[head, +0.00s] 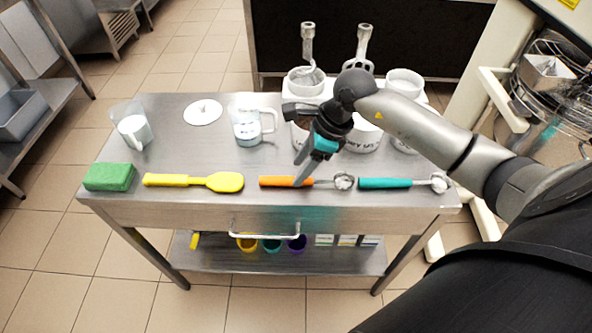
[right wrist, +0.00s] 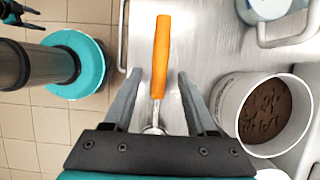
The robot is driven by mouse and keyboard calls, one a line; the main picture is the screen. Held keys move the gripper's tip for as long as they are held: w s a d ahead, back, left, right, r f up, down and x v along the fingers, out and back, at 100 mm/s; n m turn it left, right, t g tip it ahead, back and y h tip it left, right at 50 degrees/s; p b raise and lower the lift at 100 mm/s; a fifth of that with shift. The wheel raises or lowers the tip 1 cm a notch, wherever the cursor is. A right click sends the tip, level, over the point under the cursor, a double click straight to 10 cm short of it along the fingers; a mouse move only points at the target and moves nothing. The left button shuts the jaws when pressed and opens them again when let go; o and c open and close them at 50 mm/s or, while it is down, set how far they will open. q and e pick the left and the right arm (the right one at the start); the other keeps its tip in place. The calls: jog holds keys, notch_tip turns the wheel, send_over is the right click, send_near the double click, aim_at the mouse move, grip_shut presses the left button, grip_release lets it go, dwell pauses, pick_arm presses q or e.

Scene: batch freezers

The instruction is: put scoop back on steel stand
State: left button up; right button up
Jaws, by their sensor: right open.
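An orange-handled scoop (head: 288,181) lies near the front edge of the steel table, its metal bowl to the right. A teal-handled scoop (head: 385,183) lies to the right of it. My right gripper (head: 302,178) is open above the orange handle. In the right wrist view, the orange-handled scoop (right wrist: 161,60) runs lengthwise between the open fingers of my right gripper (right wrist: 158,75), with its bowl end mostly hidden by the gripper body. I cannot make out a separate steel stand for certain. My left gripper does not show in the head view.
A yellow spatula (head: 205,181) and green sponge (head: 109,177) lie left along the table's front edge. A clear measuring jug (head: 248,128) and several tubs stand behind; one tub (right wrist: 240,92) holds brown contents. A drawer handle (head: 264,235) sticks out in front.

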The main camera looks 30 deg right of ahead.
aim_at(316, 179)
jog(key=p+v, duration=0.1)
jog(key=v, duration=0.8)
jog(key=shift+a, duration=0.15)
